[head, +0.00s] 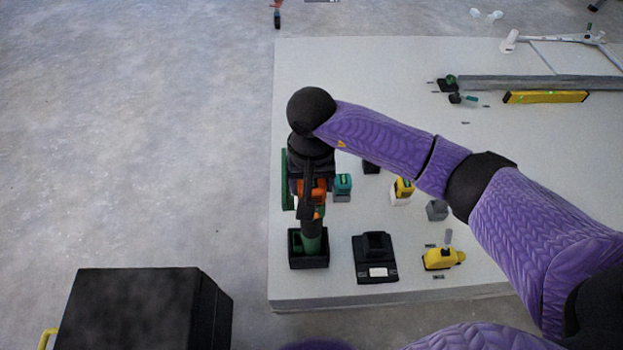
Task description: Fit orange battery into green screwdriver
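My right gripper (308,212) points down near the left edge of the white table. An orange battery (319,189) shows around its dark finger, which covers the battery's middle. The view from above hides whether the fingers are pressed on it. The green screwdriver (311,238), green with a dark upper part, stands upright in a black box-like holder (308,262), just below the gripper in the picture. The gripper and battery overlap its top, so I cannot tell whether battery and screwdriver touch. My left gripper is not in view.
A teal block (343,183) and a yellow block (403,188) stand right of the gripper. A black charger-like dock (375,258) and a yellow tool (442,258) lie near the front edge. A yellow level (545,97) lies far right. The table's back middle is clear.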

